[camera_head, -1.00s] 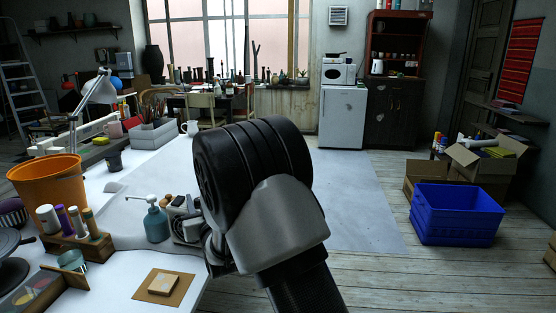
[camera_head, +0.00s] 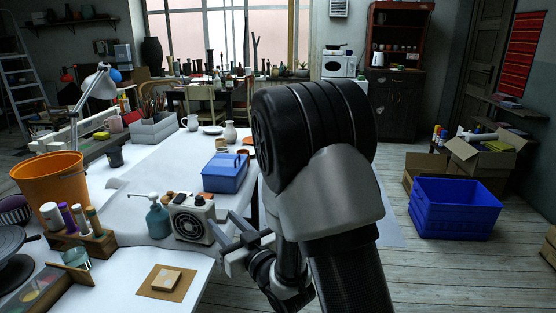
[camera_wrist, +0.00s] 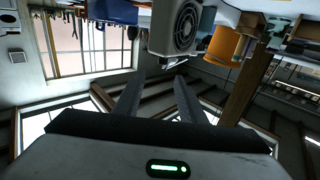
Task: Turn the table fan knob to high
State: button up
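The table fan (camera_head: 190,218) is a small cream box with a round dark grille, standing on the white table between the soap bottle and my gripper. Small parts show on its top, but I cannot tell clearly which is the knob or where it is set. My gripper (camera_head: 229,239) is just right of the fan, apart from it, with its two fingers spread and nothing between them. In the wrist view, which is upside down, the fan (camera_wrist: 178,28) hangs above the fingertips (camera_wrist: 158,75) of my open gripper.
A teal soap bottle (camera_head: 158,218) stands close left of the fan. A blue box (camera_head: 225,174) lies behind it. An orange bucket (camera_head: 55,180) and a bottle rack (camera_head: 82,245) are at the left. A brown mat (camera_head: 165,283) lies in front.

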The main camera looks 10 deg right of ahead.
jog(key=s+d+r+m+g+h+p, duration=0.1)
jog(key=s+d+r+g+h+p, duration=0.1)
jog(key=d+r+p, duration=0.3)
jog(key=s+d+r+m+g+h+p, duration=0.2)
jog(key=r+p, duration=0.6)
jog(key=r, duration=0.6)
jog(key=shift+s+d+g+h+p, duration=0.3)
jog(key=shift+s+d+g+h, duration=0.2)
jog(key=shift+s+d+h, duration=1.25)
jog(key=shift+d+r+y, duration=0.2)
jog(key=shift+d+y, duration=0.15)
jog(key=shift+d, duration=0.2)
jog(key=s+d+r+m+g+p, duration=0.1)
jog(key=s+r+g+p, duration=0.2)
jog(key=s, duration=0.7)
jog(key=s+r+m+g+p, duration=0.1)
jog(key=s+r+g+p, duration=0.1)
jog(key=s+r+p, duration=0.6)
jog(key=s+r, duration=0.3)
jog(key=shift+d+g+h, duration=0.4)
